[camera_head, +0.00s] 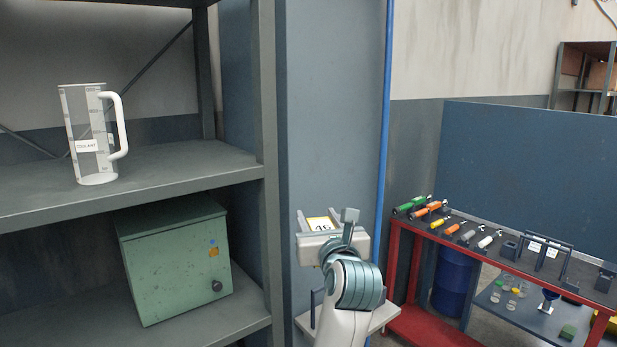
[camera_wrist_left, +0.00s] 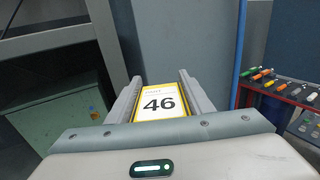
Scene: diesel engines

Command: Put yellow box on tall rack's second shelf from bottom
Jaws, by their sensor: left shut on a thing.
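The yellow box (camera_head: 319,224) has a white label reading 46, clear in the left wrist view (camera_wrist_left: 161,102). My left gripper (camera_head: 331,226) is shut on it, with one finger along each side. It holds the box in front of the blue-grey panel, right of the tall rack's front post. The tall rack (camera_head: 190,168) is grey and fills the left of the head view. One shelf holds a clear coolant jug (camera_head: 88,135), and the shelf below holds a green metal box (camera_head: 175,262). My right gripper is not in view.
The rack's front post (camera_head: 267,150) stands between the shelves and my gripper. The upper visible shelf is bare right of the jug. A blue pipe (camera_head: 384,150) runs up the panel. A red tool bench (camera_head: 395,262) with several tools stands at right.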

